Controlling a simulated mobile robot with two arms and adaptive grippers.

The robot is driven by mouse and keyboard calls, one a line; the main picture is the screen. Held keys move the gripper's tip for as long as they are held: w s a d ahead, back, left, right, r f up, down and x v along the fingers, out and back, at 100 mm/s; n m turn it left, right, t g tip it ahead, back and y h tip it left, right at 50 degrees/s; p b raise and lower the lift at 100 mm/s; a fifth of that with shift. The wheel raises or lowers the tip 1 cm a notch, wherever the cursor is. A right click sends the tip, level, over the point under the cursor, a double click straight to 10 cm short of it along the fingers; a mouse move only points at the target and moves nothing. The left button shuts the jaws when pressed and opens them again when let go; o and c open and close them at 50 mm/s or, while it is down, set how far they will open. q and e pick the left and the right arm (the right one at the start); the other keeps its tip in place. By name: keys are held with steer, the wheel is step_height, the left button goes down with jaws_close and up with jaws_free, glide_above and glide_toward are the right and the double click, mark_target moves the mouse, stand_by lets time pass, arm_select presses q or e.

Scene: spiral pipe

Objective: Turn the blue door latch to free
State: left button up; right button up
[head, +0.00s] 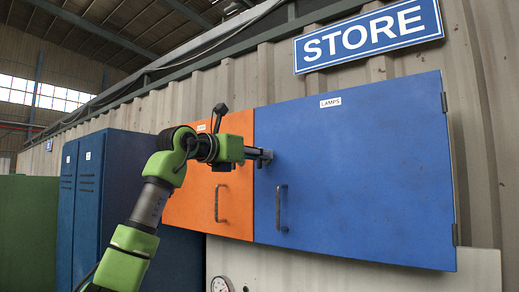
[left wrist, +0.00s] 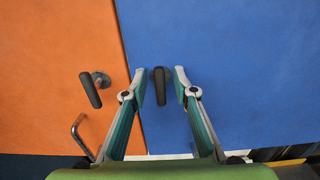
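The blue door (head: 350,165) is flat in line with the orange door and looks closed. Its dark latch (left wrist: 160,88) shows in the left wrist view near the door's left edge, with its lever pointing down the picture. My left gripper (left wrist: 160,74) is open, with one finger on each side of the latch. A narrow gap shows on both sides of the lever. In the head view my left gripper (head: 259,155) is at the blue door's upper left edge and mostly hides the latch.
The orange door (head: 185,205) has its own dark latch (left wrist: 91,88), slightly tilted, close to my left finger. Bar handles project from the orange door (head: 219,204) and the blue door (head: 281,208).

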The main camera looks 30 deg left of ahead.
arm_select(q)
steer(key=shift+w, duration=0.45)
steer(key=shift+c, duration=0.2)
jaws_close()
